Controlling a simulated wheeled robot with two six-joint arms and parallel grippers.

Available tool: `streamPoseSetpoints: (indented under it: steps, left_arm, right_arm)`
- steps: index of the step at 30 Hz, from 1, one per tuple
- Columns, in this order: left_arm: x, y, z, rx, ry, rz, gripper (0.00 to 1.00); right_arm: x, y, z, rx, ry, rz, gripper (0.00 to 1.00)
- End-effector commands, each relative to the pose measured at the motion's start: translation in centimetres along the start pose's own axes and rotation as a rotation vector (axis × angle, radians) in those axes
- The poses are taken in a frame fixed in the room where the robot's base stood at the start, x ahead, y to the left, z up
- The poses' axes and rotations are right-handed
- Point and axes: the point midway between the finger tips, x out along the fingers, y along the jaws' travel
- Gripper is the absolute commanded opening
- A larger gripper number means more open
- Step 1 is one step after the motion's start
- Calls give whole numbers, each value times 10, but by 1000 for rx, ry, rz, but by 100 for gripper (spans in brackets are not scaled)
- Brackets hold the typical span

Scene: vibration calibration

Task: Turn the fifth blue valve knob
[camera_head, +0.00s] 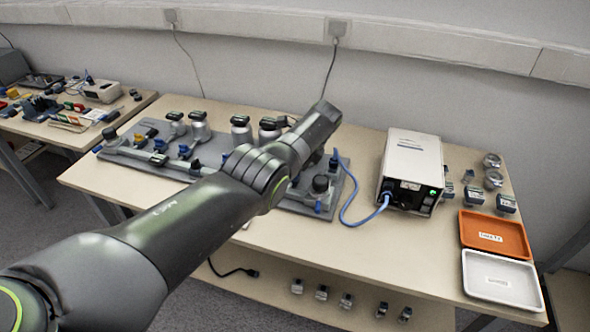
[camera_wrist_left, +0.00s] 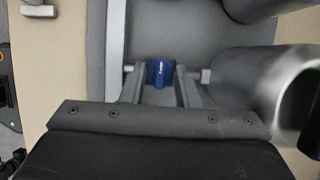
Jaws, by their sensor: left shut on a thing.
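A blue valve knob (camera_wrist_left: 160,73) sits on a pipe fitting in the left wrist view. My left gripper (camera_wrist_left: 160,84) has one finger on each side of it and is shut on it. In the head view my left arm reaches across the grey valve board (camera_head: 140,162), and its fingers and the held knob are hidden behind the arm. Other blue knobs show on the board, one at the left end (camera_head: 98,149), one nearer the middle (camera_head: 183,150) and one at the right front (camera_head: 318,206). My right gripper is not in view.
A white box with a green light (camera_head: 412,165) stands right of the board, with a blue cable (camera_head: 352,212) running to the board. An orange tray (camera_head: 470,240) and a white tray (camera_head: 500,290) lie at the right. The table front between them is clear.

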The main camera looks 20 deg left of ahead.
Motion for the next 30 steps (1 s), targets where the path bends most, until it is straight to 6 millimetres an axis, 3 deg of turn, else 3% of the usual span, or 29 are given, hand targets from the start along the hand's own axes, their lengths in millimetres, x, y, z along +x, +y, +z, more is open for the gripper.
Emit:
streamPoseSetpoints:
  steps: [9, 10, 14, 23, 26, 30]
  left_arm:
    - [0, 0, 0, -1, 1, 2, 5]
    - [0, 0, 0, -1, 1, 2, 32]
    - [0, 0, 0, -1, 1, 1, 49]
    - [-2, 0, 0, 0, 1, 0, 49]
    - [-10, 0, 1, 0, 1, -1, 49]
    - [-36, -1, 2, -1, 1, -3, 49]
  right_arm:
    - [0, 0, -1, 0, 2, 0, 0]
    - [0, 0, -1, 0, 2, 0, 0]
    - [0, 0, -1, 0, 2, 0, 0]
    - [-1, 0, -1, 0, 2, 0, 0]
    - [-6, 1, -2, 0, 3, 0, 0]
    - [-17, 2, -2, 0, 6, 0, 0]
